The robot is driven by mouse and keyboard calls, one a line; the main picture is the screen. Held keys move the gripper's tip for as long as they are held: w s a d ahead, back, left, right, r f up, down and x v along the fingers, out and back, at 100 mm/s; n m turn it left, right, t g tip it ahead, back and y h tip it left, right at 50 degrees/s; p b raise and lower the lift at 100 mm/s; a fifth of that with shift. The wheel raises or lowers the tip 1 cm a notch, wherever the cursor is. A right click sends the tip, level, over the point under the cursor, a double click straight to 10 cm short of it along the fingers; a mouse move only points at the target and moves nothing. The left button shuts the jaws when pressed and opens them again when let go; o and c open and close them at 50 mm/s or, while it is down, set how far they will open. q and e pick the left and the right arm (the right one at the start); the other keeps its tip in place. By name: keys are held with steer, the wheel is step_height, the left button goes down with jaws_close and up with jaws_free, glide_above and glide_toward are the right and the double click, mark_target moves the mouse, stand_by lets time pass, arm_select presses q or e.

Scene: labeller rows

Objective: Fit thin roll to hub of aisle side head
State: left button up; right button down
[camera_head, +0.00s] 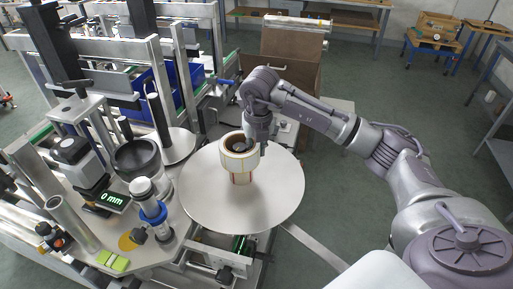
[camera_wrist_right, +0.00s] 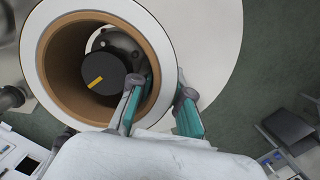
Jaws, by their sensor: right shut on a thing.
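My right gripper (camera_head: 256,148) is shut on the wall of a thin white label roll (camera_head: 238,161) with a brown core. In the right wrist view, my gripper (camera_wrist_right: 159,88) has one finger inside the core and one outside the roll (camera_wrist_right: 165,45). The roll is over the large pale disc (camera_head: 283,192), its opening facing up. Through the core I see the dark hub (camera_wrist_right: 112,72) with a yellow mark, off-centre in the opening. I cannot tell whether the hub's top is inside the core or below it. My left gripper is not in view.
Left of the disc stand a dark round roller (camera_head: 137,158), a blue-collared post (camera_head: 152,211) and a "0 mm" display (camera_head: 113,199). Metal frames and blue bins (camera_head: 152,88) stand behind. A brown cabinet (camera_head: 293,66) is at the back. Floor right of the disc is open beneath my right arm.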

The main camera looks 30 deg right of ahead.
steer(key=c, duration=1.1)
jaws_free()
steer(key=shift+s, duration=0.1)
steer(key=shift+c, duration=0.2)
steer(key=shift+o, duration=0.6)
steer(key=shift+s+d, duration=0.1)
steer(key=shift+d, duration=0.05)
steer(key=shift+f, duration=0.1)
steer(key=shift+a, duration=0.2)
steer(key=r, duration=0.3)
steer(key=s+r, duration=0.1)
steer(key=r, duration=0.7)
steer(key=shift+s+a+r, duration=0.1)
steer(key=shift+s, duration=0.1)
steer(key=shift+s+r, duration=0.15)
steer(key=shift+r, duration=0.3)
steer(key=shift+d, duration=0.2)
